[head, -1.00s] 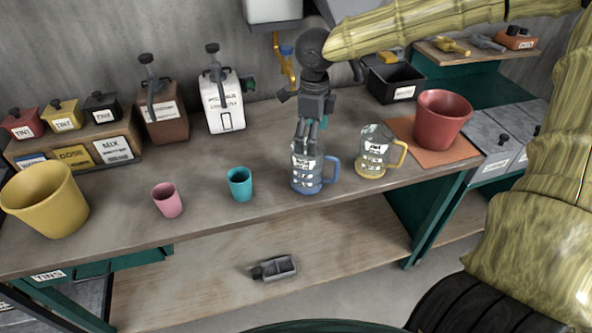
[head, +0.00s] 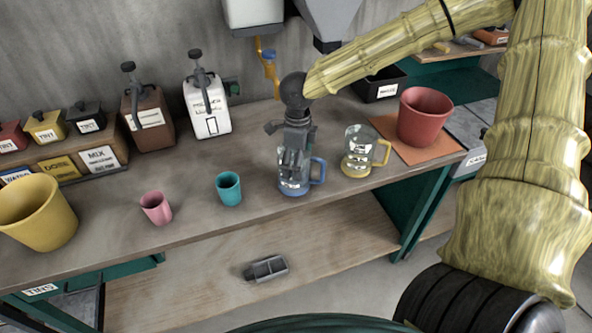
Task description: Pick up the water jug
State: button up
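Two clear jugs stand on the workbench. One has a blue handle and blue base (head: 317,172); the other has a yellow handle and base (head: 360,158). Their labels are too small to read, so I cannot tell from them which is the water jug. My gripper (head: 291,172) points down at the blue-handled jug, and its fingers overlap the jug's upper body and hide its rim. I cannot tell whether the fingers are inside the jug, in front of it or closed on its wall. The blue-handled jug stands upright on the bench.
A teal cup (head: 229,189), a pink cup (head: 156,208) and a yellow bucket (head: 38,215) stand to the left. A red pot (head: 424,117) sits on an orange mat at the right. Dispensers (head: 208,108) line the back. The front strip of bench (head: 215,222) is clear.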

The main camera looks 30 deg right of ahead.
jog(key=shift+f, duration=0.5)
jog(key=c, duration=0.9)
jog(key=shift+c, duration=0.2)
jog(key=shift+r, duration=0.1)
